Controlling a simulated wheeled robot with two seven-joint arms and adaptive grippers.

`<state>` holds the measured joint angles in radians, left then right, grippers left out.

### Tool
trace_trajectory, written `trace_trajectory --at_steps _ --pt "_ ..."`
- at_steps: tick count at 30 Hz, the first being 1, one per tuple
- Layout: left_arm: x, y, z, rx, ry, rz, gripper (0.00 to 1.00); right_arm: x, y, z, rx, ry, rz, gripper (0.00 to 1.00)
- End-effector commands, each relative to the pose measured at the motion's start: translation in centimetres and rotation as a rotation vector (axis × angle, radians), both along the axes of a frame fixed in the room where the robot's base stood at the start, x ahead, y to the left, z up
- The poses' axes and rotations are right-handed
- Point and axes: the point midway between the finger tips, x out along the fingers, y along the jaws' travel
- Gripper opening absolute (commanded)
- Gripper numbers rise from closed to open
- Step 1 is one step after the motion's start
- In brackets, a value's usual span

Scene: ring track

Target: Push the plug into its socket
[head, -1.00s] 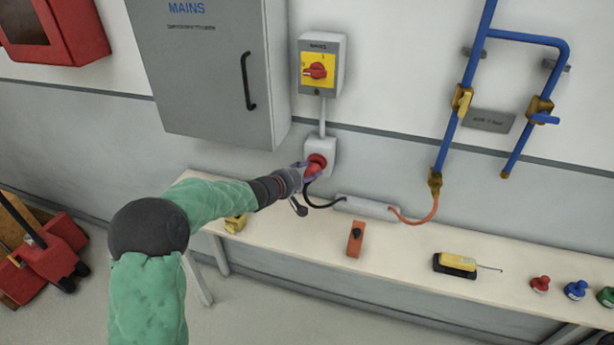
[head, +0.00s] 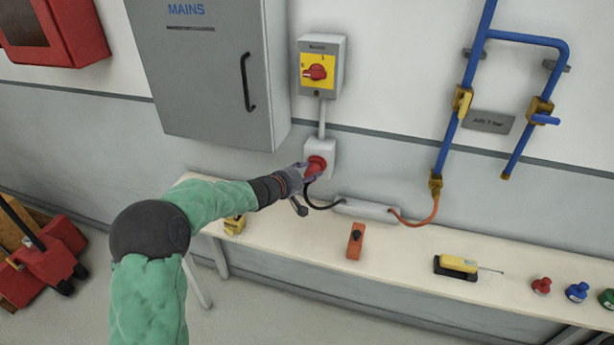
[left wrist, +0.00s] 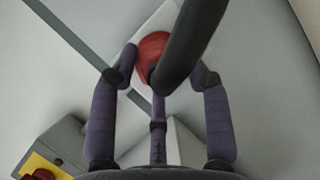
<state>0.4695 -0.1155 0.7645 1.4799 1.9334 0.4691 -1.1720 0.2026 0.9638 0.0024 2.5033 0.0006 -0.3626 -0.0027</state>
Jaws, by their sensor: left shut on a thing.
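The socket (head: 329,147) is a pale box on the wall below the rotary switch. The red round plug (head: 316,163) is at its front, and I cannot tell how deep it sits. My left gripper (head: 304,172) is shut on the plug, close to the wall. In the left wrist view the red part (left wrist: 151,48) shows between the purple fingers of my left gripper (left wrist: 163,75), partly hidden by a thick black cable (left wrist: 190,40). My right gripper is not in view.
The rotary switch (head: 318,72) is above the socket, with the grey MAINS cabinet (head: 210,80) to its left. The bench (head: 400,240) below carries a grey block (head: 366,208), an orange tool (head: 355,241) and a yellow tool (head: 459,265). Blue pipes (head: 462,100) run at right.

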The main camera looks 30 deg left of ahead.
Motion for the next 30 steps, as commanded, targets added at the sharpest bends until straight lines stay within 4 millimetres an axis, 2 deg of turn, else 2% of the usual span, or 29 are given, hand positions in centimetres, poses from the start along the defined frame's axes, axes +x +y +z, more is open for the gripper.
trace_trajectory --at_steps 7,8,10,23,30 --pt "0.4 0.1 0.0 0.001 -0.001 -0.001 0.12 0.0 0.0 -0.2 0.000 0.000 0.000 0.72" --pt "0.4 0.1 0.0 0.000 -0.001 0.000 0.56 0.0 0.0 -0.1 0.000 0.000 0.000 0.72" --pt "0.4 0.1 0.0 0.000 -0.001 0.000 0.75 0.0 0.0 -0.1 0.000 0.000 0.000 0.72" --pt "0.0 0.2 0.1 0.000 0.001 0.000 0.75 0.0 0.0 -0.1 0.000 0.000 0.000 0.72" --pt "-2.7 0.5 1.1 0.001 -0.002 0.001 0.75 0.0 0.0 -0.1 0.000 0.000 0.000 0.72"
